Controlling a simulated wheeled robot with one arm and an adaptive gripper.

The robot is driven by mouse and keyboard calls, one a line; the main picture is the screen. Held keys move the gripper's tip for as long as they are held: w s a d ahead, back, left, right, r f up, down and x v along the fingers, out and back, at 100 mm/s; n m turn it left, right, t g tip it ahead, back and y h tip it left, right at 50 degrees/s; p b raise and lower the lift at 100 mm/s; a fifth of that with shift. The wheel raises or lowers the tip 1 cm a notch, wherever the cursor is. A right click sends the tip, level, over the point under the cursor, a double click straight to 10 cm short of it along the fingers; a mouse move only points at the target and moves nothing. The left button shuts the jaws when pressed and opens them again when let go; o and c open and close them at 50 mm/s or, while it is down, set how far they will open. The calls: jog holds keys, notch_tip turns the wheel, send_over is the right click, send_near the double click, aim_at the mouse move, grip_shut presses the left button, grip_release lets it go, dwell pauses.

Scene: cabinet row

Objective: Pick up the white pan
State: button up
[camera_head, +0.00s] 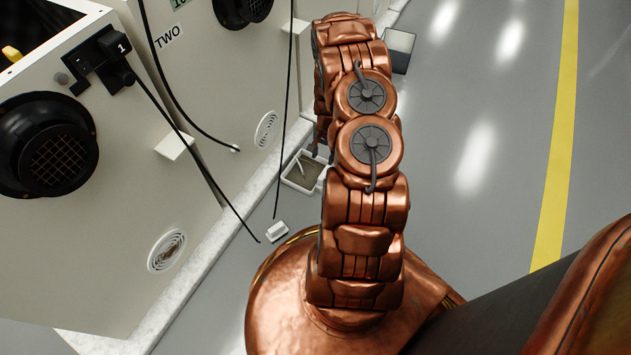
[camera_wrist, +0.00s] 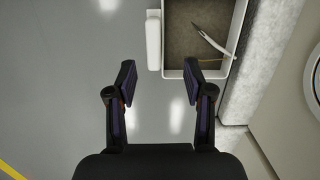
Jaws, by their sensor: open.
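The white pan (camera_head: 292,184) lies on the floor beside the cabinet base, partly hidden by my arm in the head view. It is a shallow, white-rimmed tray with a brownish inside and a thin pale item in it. In the wrist view the pan (camera_wrist: 173,73) is at the top right, with a white bar along its left side. My gripper (camera_wrist: 160,74) is open and empty, with its fingers spread. The right fingertip overlaps the pan's near rim in the picture; I cannot tell whether they touch. In the head view my gripper is mostly hidden behind my arm.
Cabinets (camera_head: 190,80) with fans, vents and hanging black cables line the left, above a pale stone base strip (camera_head: 205,265). A small white block (camera_head: 277,231) lies on the floor. A dark box (camera_head: 398,48) stands farther off. The grey floor (camera_head: 480,130) at right is clear.

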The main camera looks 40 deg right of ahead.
aim_at(323, 172)
jog(key=f, duration=0.3)
jog(key=shift+s+d+f+b, duration=0.15)
jog(key=shift+s+f+b, duration=0.1)
jog(key=shift+b, duration=0.1)
jog(key=shift+s+a+f+b, duration=0.15)
jog(key=shift+f+b, duration=0.75)
jog(key=shift+f, duration=0.85)
jog(key=shift+s+a+f+b, duration=0.15)
jog(key=shift+f+b, duration=0.7)
jog(key=shift+f, duration=0.85)
jog(key=shift+d, duration=0.1)
jog(key=shift+c, duration=0.4)
grip_shut()
